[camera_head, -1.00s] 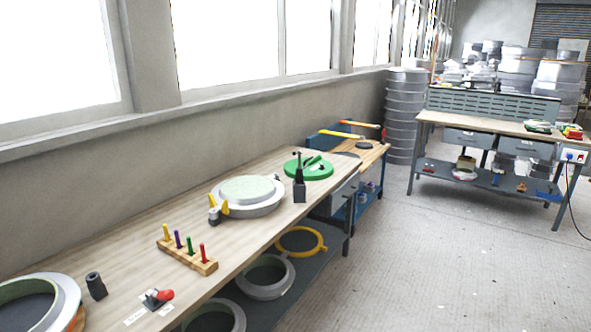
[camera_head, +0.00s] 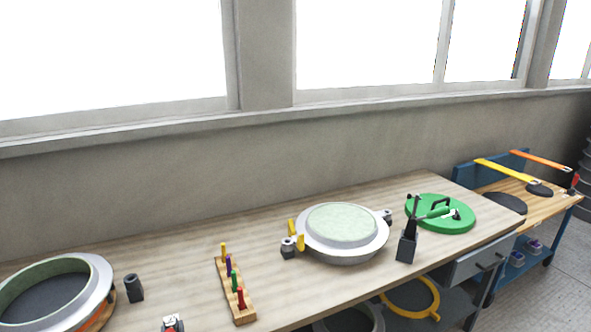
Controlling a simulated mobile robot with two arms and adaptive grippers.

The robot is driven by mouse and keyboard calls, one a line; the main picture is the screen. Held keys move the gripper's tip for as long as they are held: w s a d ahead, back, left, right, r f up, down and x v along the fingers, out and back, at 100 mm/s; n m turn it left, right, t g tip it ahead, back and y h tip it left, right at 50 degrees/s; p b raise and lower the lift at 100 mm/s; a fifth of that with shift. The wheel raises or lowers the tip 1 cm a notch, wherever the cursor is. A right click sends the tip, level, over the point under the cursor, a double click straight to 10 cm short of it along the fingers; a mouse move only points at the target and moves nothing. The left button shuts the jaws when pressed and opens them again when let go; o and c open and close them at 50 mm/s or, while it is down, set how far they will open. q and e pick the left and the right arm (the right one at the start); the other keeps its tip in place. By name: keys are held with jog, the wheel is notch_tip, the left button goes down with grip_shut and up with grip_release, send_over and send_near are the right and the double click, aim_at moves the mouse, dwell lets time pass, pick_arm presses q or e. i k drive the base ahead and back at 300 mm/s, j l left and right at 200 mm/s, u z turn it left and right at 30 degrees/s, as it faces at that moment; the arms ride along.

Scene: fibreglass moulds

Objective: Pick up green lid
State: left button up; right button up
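The green lid (camera_head: 455,218) is a round, flat disc with a dark handle on top. It lies on the right part of the long wooden workbench (camera_head: 190,262), near its right end. A dark upright tool in a grey block holder (camera_head: 407,247) stands just in front of its left side and hides a little of it. Neither of my grippers shows in the head view.
A round mould with a pale green top (camera_head: 342,235) sits left of the lid. A wooden rack with coloured pegs (camera_head: 236,290), a dark cylinder (camera_head: 134,287) and an open ring mould (camera_head: 92,268) stand further left. A blue-framed bench (camera_head: 552,203) adjoins at right.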

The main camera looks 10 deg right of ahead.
aim_at(445, 224)
jog(key=i+l+u, duration=0.15)
jog(key=l+u, duration=0.15)
jog(key=l, duration=0.65)
jog(key=i+l+u, duration=0.1)
jog(key=l+u, duration=0.15)
jog(key=l, duration=0.7)
jog(key=l+u, duration=0.3)
jog(key=l, duration=0.6)
jog(key=k+l+u, duration=0.25)
jog(key=l, duration=0.7)
jog(key=i+l, duration=0.05)
jog(key=i, duration=0.05)
